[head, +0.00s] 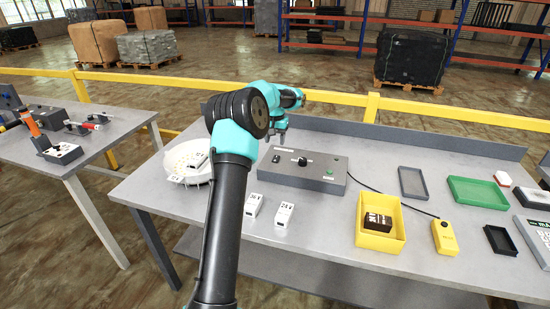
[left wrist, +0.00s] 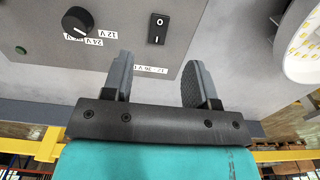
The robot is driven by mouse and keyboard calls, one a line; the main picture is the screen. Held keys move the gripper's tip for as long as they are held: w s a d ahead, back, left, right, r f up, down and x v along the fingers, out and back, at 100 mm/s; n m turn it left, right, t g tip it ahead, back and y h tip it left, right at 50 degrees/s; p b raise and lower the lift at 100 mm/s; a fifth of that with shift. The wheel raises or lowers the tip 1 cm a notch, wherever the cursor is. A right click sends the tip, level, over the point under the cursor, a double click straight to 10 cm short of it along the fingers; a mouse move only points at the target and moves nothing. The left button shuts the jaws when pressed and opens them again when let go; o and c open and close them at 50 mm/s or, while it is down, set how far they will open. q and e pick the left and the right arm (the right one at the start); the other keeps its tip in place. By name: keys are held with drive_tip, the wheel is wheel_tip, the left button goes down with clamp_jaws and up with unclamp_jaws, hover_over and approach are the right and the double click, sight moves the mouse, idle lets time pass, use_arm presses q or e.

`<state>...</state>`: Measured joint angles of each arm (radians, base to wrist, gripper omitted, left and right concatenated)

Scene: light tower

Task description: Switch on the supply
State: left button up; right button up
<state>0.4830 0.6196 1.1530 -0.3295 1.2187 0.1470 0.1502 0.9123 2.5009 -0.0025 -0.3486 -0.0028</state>
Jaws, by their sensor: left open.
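The supply is a grey box (head: 318,181) on the table, with a black knob (head: 302,161), a black rocker switch (head: 276,158) and a small green lamp (head: 330,173) on top. In the left wrist view the rocker (left wrist: 158,29) is marked O and I; which side is pressed I cannot tell. The knob (left wrist: 77,21) has a white pointer towards the voltage labels, and the green lamp (left wrist: 20,50) looks dull. My left gripper (head: 276,138) is open and empty above the back left of the box. Its fingertips (left wrist: 156,68) are apart, near the rocker. My right gripper is out of view.
A round white lamp disc (head: 186,160) stands left of the box. Two white blocks (head: 284,214) lie in front. A yellow bin (head: 381,236) holds a dark block (head: 377,221). A black cable runs from the box to a yellow unit (head: 445,238). Trays (head: 478,192) lie at right.

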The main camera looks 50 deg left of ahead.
sight(275, 160)
use_arm(q)
wheel_tip(275, 160, down, 9)
drive_tip(key=shift+r, duration=0.1)
idle(0.3)
drive_tip(key=c, duration=0.9)
drive_tip(key=shift+w+g, duration=0.1)
drive_tip(key=shift+g, duration=0.2)
drive_tip(key=shift+w+a+r+g+h, duration=0.1)
drive_tip(key=shift+w+g+h, duration=0.05)
drive_tip(key=shift+g+h, duration=0.35)
drive_tip(key=shift+w+a+g+h, duration=0.1)
drive_tip(key=shift+g+h, duration=0.2)
drive_tip(key=shift+g, duration=0.3)
